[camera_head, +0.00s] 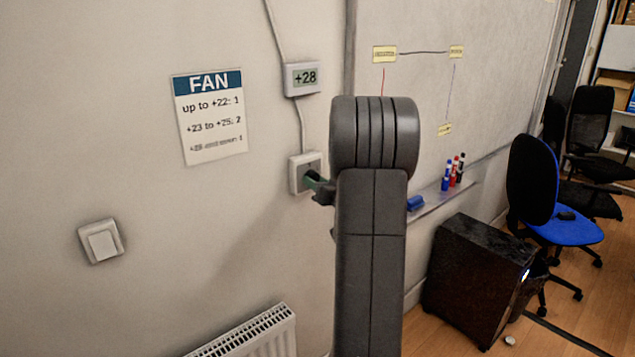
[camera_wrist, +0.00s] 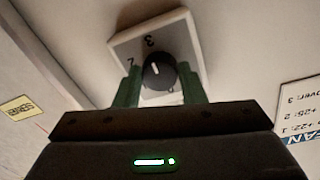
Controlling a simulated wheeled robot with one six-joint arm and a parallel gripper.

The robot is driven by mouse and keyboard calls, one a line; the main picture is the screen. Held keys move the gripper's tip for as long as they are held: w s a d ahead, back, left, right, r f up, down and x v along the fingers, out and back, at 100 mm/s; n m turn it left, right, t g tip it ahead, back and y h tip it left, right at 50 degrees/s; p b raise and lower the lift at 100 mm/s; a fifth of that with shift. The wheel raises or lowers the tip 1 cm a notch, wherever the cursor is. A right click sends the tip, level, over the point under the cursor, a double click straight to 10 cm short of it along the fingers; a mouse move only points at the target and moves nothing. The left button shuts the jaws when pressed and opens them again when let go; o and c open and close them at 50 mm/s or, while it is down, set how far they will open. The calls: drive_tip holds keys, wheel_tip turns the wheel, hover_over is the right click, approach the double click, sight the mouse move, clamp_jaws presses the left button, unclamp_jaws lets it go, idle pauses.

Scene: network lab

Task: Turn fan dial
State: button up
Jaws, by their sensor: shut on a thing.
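The fan dial (camera_wrist: 158,76) is a round black knob with a white pointer line, on a pale wall plate (camera_wrist: 178,33). The pointer aims towards the 3 in the wrist view; a 2 is printed beside it. My gripper (camera_wrist: 159,70) has one green finger on each side of the knob and is shut on it. In the head view, my gripper (camera_head: 317,184) reaches the wall box (camera_head: 294,176), and the knob is hidden. The thermometer display (camera_head: 303,78) reads +28. The FAN sign (camera_head: 209,118) lists up to +22: 1, +23 to +25: 2; its last line is blurred there.
A light switch (camera_head: 101,241) is on the wall at left, above a radiator (camera_head: 250,335). A whiteboard (camera_head: 440,70) with a marker tray is right of my arm. A black computer case (camera_head: 480,280) and a blue chair (camera_head: 560,228) stand on the floor at right.

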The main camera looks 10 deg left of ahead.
drive_tip(key=o, duration=1)
drive_tip(key=b+v, duration=0.2)
drive_tip(key=v, duration=1.1)
drive_tip(key=shift+s+d+b, duration=0.25)
drive_tip(key=shift+d+b, duration=0.05)
drive_tip(key=shift+b, duration=0.05)
drive_tip(key=shift+a, duration=0.1)
drive_tip(key=p+x, duration=0.2)
drive_tip(key=x, duration=1.1)
drive_tip(key=shift+w+a+p, duration=0.2)
drive_tip(key=shift+w+p, duration=0.1)
drive_tip(key=shift+s+d, duration=0.1)
